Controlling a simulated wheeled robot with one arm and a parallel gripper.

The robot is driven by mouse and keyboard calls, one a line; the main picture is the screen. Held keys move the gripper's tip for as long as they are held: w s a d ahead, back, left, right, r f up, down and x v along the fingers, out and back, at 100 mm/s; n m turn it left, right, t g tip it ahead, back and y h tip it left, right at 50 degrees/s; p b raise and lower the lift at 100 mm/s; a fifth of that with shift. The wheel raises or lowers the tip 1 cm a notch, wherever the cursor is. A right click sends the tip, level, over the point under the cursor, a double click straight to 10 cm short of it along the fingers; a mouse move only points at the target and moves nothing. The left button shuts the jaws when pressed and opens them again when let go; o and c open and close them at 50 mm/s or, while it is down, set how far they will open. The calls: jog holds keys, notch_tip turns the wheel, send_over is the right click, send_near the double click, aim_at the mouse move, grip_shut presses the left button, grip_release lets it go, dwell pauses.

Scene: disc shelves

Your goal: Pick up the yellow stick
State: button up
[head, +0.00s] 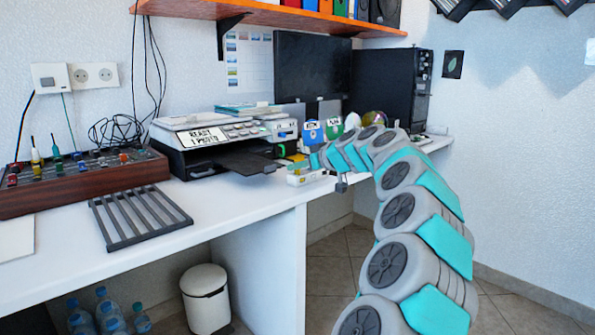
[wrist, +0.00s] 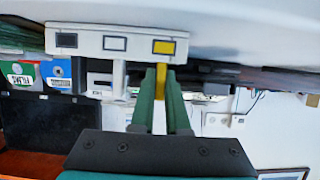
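The yellow stick (wrist: 159,78) stands at the yellow-marked place of a small white holder (wrist: 118,43), seen upside down in the wrist view. The holder also shows on the desk in the head view (head: 307,178). My gripper (wrist: 161,72) has its two green fingers on either side of the yellow stick. The gap between them is about as narrow as the stick, and they look shut on it. The stick's lower end is at the holder. In the head view my gripper (head: 302,158) is small and partly hidden among the desk items.
A white stick (wrist: 118,78) stands next to the yellow one in the holder. A printer (head: 220,140) is to the left, and blue and green boxes (head: 313,132) are close behind. A monitor (head: 312,68) and dark computer case (head: 390,88) are farther back.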

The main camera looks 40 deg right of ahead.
grip_shut()
jog(key=shift+r, duration=0.1)
